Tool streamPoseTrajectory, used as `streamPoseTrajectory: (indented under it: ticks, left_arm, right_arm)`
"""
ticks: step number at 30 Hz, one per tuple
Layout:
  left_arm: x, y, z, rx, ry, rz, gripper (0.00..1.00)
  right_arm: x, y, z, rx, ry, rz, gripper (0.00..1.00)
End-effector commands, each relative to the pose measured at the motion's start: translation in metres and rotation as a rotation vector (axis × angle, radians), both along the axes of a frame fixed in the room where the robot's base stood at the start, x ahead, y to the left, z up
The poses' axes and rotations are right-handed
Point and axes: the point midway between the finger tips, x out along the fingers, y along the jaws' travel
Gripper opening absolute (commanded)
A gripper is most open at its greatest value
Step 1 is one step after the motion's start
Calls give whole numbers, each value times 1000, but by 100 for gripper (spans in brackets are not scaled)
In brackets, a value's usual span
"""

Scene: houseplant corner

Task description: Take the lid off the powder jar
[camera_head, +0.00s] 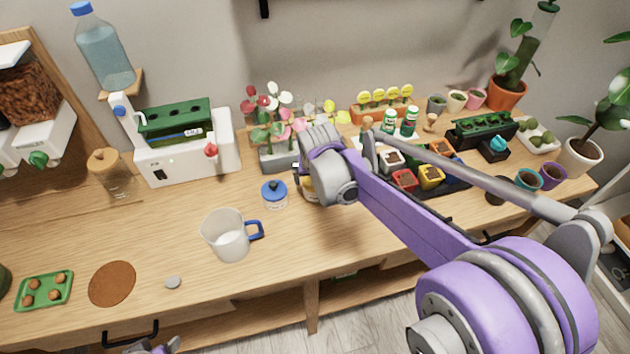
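A small white jar with a blue knobbed lid (274,194) stands upright on the wooden counter, its lid on. Just right of it, a jar-like thing with a yellowish side (309,190) is mostly hidden behind my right wrist. I cannot tell which of the two is the powder jar. My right gripper (301,180) reaches down at this half-hidden thing; its fingers are largely covered by my wrist, so its grip is unclear. Only a bit of my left gripper (152,347) shows at the bottom edge, away from both jars.
A clear jug with a blue handle (228,238) stands in front of the blue-lidded jar. A cork-topped jar (112,178) and a white machine (185,158) are at left. Flowers (278,145) and seedling pots (403,180) crowd the back right. The counter's front middle is mostly clear.

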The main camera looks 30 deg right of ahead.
Motion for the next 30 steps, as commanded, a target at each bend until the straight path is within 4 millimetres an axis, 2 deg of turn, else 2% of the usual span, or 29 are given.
streamPoseTrajectory:
  ticks: [4, 5, 15, 16, 25, 30]
  left_arm:
    - [0, 0, 0, 0, 0, 0, 50]
    - [0, 0, 0, 0, 0, 0, 50]
    - [0, 0, 0, 0, 0, 0, 50]
    - [0, 0, 0, 0, 0, 0, 50]
    - [0, 0, 1, 0, 0, 0, 50]
    - [1, 0, 3, 0, -2, 0, 50]
  right_arm:
    - [0, 0, 0, 0, 0, 0, 100]
    - [0, 0, 0, 0, 0, 0, 96]
    - [0, 0, 1, 0, 0, 0, 35]
    - [0, 0, 1, 0, 0, 0, 32]
    - [0, 0, 5, 0, 0, 0, 32]
    - [0, 0, 24, 0, 0, 0, 32]
